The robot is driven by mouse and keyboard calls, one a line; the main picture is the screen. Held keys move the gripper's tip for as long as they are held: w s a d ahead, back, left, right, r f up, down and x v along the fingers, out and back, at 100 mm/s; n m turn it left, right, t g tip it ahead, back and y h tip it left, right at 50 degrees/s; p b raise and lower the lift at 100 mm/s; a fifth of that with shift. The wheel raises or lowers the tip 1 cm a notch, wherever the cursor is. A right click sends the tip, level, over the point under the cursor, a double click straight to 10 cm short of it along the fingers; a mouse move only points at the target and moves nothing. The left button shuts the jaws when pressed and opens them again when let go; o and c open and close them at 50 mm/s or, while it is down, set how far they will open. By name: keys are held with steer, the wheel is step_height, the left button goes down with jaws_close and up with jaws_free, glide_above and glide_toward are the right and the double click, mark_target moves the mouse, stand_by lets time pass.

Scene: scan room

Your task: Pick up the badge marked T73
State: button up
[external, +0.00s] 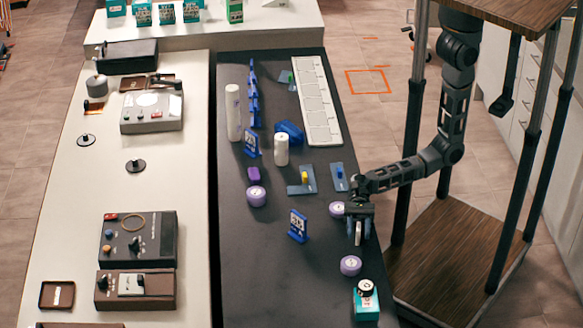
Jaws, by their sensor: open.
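A blue badge with a white printed label (298,226) stands on the dark table, left of my gripper. Another blue badge (251,143) stands farther back, near a white cylinder. More blue upright pieces (254,98) stand in a row behind it. The markings are too small to read, so I cannot tell which is T73. My gripper (358,232) is open and points down over the right side of the dark table. A pale narrow shape shows between its fingers; I cannot tell what it is. My gripper is apart from the blue badge on its left.
Purple round pieces (350,265) lie near my gripper; one is close behind it. A teal box (366,303) stands at the front right. The dark table (250,275) is clear at front left.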

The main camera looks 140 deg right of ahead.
steer(key=shift+c, duration=0.2)
jaws_close()
steer(key=shift+r, duration=0.1)
stand_by(0.4)
